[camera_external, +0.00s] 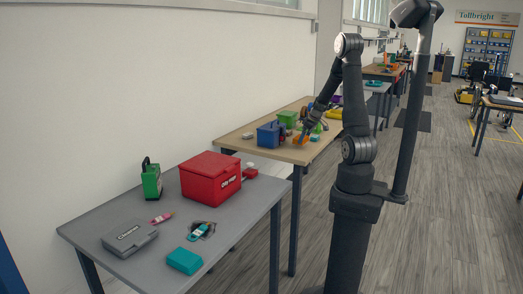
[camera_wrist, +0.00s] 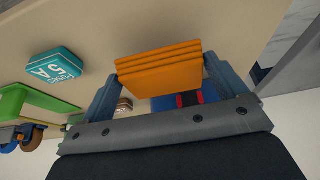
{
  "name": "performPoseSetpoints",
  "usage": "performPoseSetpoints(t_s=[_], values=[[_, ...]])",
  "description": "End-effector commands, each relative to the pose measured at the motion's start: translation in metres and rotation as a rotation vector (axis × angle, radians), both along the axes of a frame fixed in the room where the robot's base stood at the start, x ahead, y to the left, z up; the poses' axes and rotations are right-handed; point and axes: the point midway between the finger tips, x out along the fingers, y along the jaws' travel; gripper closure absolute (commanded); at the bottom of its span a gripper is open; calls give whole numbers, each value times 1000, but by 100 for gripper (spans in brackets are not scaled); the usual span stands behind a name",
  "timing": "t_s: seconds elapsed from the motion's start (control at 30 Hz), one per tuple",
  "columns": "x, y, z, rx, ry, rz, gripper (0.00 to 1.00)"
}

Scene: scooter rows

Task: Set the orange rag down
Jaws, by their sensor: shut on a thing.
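The orange rag (camera_wrist: 160,72) is a folded stack of layers between the two fingers of my gripper (camera_wrist: 161,75) in the wrist view. My gripper is shut on it. In the external view the orange rag (camera_external: 300,140) is a small patch at the end of my arm, over the near part of the wooden-topped table (camera_external: 240,142). I cannot tell whether the rag touches the tabletop.
A teal box (camera_wrist: 55,67) and a green wheeled thing (camera_wrist: 28,106) are left of the rag in the wrist view. A blue box (camera_external: 269,134) stands left of it in the external view. The nearer grey table (camera_external: 150,268) holds a red toolbox (camera_external: 208,180).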

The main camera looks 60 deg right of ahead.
Motion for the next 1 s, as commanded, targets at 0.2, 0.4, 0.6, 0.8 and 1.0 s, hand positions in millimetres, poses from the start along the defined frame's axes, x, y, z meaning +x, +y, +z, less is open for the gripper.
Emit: performPoseSetpoints(t_s=[0.2,0.4,0.6,0.8,1.0], values=[[-1,0,-26,1,3,-1,32],[-1,0,-27,0,2,0,32],[-1,0,-31,1,2,0,32],[-1,0,-30,1,2,1,0],[-1,0,-25,-1,1,1,0]])
